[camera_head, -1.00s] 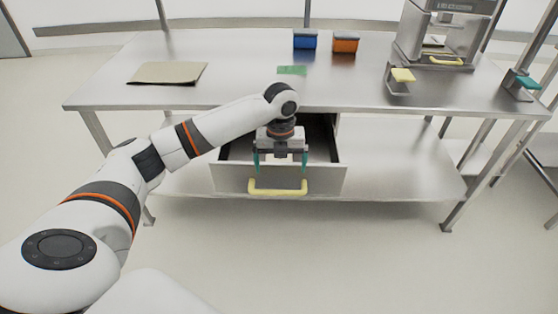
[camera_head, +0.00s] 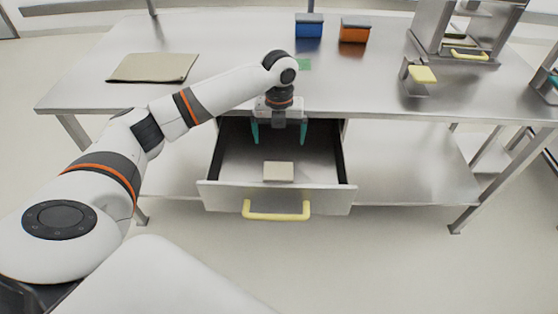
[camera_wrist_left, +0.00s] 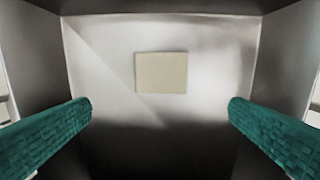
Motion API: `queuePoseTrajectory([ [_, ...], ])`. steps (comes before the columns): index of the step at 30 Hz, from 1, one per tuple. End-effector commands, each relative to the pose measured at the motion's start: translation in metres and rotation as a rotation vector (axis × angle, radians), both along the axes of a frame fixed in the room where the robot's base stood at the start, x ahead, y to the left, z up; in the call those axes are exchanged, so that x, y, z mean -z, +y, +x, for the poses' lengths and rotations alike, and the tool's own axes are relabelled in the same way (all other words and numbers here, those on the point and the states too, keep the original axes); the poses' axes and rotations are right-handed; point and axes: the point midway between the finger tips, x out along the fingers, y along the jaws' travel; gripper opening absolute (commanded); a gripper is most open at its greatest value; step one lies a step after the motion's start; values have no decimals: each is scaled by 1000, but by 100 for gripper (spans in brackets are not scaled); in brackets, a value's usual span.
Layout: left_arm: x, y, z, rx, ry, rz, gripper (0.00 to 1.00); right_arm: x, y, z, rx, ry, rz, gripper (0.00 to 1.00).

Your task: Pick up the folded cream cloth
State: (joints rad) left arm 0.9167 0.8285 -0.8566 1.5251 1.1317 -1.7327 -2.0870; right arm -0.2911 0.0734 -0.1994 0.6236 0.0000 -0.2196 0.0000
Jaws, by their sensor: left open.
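The folded cream cloth (camera_head: 278,171) is a small flat rectangle. It lies on the floor of the open drawer (camera_head: 277,198), close to the drawer's front panel. It also shows in the left wrist view (camera_wrist_left: 161,72), above the middle, between and beyond the fingers. My left gripper (camera_head: 279,140) points down over the drawer, behind the cloth as the head sees it. Its teal fingers (camera_wrist_left: 160,118) are wide apart with nothing between them, and they are clear of the cloth. My right gripper is in no view.
The drawer has a yellow handle (camera_head: 276,211) and dark side walls. The steel table top (camera_head: 230,55) overhangs its back. On top are a flat tan mat (camera_head: 153,67), a blue box (camera_head: 309,26), an orange box (camera_head: 354,31), a green patch (camera_head: 304,64) and a metal machine (camera_head: 465,42).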

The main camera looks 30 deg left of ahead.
Motion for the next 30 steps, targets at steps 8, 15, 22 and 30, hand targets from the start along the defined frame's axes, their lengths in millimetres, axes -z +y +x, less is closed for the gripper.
queuePoseTrajectory([
  [8,46,0,-1,0,4,0,100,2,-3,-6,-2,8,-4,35],
  [15,68,0,-1,0,2,0,100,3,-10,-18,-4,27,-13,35],
  [22,98,2,-1,0,5,0,100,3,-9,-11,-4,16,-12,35],
  [30,119,2,-1,1,1,2,100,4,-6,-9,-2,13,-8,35],
])
